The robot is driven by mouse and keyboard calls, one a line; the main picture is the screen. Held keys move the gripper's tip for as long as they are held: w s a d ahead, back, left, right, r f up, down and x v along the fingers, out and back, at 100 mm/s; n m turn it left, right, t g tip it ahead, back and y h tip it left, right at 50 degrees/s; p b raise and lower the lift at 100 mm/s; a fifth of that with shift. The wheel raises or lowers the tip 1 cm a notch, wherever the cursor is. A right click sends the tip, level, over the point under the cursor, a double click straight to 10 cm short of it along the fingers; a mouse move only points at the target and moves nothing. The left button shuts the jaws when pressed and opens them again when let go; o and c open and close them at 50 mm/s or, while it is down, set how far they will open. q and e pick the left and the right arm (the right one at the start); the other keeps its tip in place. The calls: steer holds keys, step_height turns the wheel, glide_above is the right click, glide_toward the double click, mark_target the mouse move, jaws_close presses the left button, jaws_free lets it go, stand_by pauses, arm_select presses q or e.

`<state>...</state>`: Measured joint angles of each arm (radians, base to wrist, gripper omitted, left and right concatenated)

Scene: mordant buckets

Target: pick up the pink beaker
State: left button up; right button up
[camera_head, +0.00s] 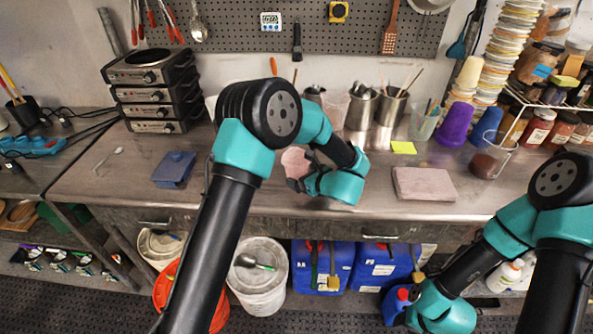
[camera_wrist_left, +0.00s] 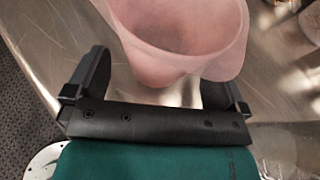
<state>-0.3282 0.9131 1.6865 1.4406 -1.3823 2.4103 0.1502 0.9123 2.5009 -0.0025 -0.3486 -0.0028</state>
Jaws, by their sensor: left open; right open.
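The pink beaker (camera_head: 294,160) stands on the metal workbench, partly hidden behind my left arm and gripper in the head view. In the left wrist view the translucent pink beaker (camera_wrist_left: 182,60) fills the upper middle, its wide rim and hollow inside showing. My left gripper (camera_head: 298,180) is open right at the beaker. In the left wrist view its black fingers (camera_wrist_left: 160,78) are spread wide, with the beaker's near side close to the space between them; contact is unclear. My right gripper (camera_head: 402,298) is open, low in front of the bench at the right, away from the beaker.
Metal cups with tools (camera_head: 389,108) and a purple cup (camera_head: 455,124) stand behind. A pinkish slab (camera_head: 424,183) lies right of the beaker, and a blue item (camera_head: 175,168) lies left. Stacked hotplates (camera_head: 152,88) stand at the back left. Bare bench lies around the blue item.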

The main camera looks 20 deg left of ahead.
mark_target(305, 168)
arm_select(q)
steer(key=shift+x, duration=1.15)
steer(key=c, duration=1)
steer(key=shift+o, duration=0.2)
steer(key=shift+r, duration=0.25)
steer(key=shift+r, duration=1.55)
steer(key=s+d+r, duration=0.1)
steer(key=s+d, duration=0.3)
steer(key=s, duration=1.1)
steer(key=shift+s+r, duration=0.2)
